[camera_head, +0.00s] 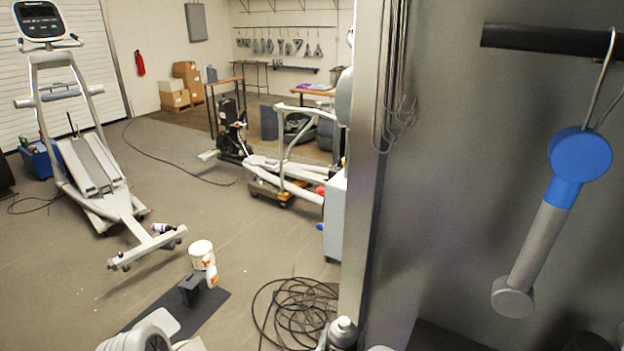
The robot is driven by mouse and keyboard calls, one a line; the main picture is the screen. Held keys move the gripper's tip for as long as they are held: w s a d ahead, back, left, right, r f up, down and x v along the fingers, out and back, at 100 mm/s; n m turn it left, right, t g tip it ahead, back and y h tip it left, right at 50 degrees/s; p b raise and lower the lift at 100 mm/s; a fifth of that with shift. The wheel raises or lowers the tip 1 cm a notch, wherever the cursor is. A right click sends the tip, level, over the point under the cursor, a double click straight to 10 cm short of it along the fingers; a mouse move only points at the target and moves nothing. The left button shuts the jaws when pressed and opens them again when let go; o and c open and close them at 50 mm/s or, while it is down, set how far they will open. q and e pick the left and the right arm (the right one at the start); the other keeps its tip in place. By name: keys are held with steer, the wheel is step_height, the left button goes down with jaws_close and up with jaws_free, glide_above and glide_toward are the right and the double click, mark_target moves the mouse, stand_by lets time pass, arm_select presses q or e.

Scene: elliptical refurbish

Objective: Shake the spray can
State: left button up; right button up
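A grey, rounded top like that of a spray can (343,326) shows at the bottom edge, right of the coiled cable; its lower part is cut off, and I cannot tell for certain what it is. A small purple-and-white can or bottle (163,229) is by the foot of the exercise machine on the left. A white bottle with orange marks (210,271) stands beside a white tub (201,254) on the floor.
A grey post (369,200) and dark panel fill the right, with a blue-and-grey part (579,156) hanging from a hook. A coiled black cable (293,310) lies on the floor. Exercise machines (90,170) stand left and centre. Open floor lies between them.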

mark_target(346, 323)
steer(key=shift+w+a+f, duration=0.15)
steer(key=shift+w+f, duration=0.05)
steer(key=shift+f, duration=0.05)
steer(key=r, duration=0.7)
steer(key=shift+s+d+r, duration=0.15)
steer(key=shift+s+d, duration=0.1)
steer(key=shift+s, duration=0.1)
steer(key=f, duration=0.7)
steer(key=shift+w+a+f, duration=0.15)
steer(key=shift+w+f, duration=0.05)
steer(key=shift+w, duration=0.05)
steer(key=shift+w+a, duration=0.1)
steer(key=r, duration=0.6)
steer(key=shift+s+r, duration=0.2)
steer(key=shift+r, duration=0.2)
steer(key=shift+s+d+r, duration=0.15)
steer(key=shift+d+r, duration=0.1)
steer(key=shift+r, duration=0.05)
steer(key=f, duration=0.7)
steer(key=shift+w+a+f, duration=0.2)
steer(key=shift+w+f, duration=0.1)
steer(key=shift+f, duration=0.05)
steer(key=shift+r, duration=0.15)
steer(key=shift+s+d+r, duration=0.1)
steer(key=shift+s+d, duration=0.05)
steer(key=shift+s, duration=0.05)
steer(key=shift+w, duration=0.1)
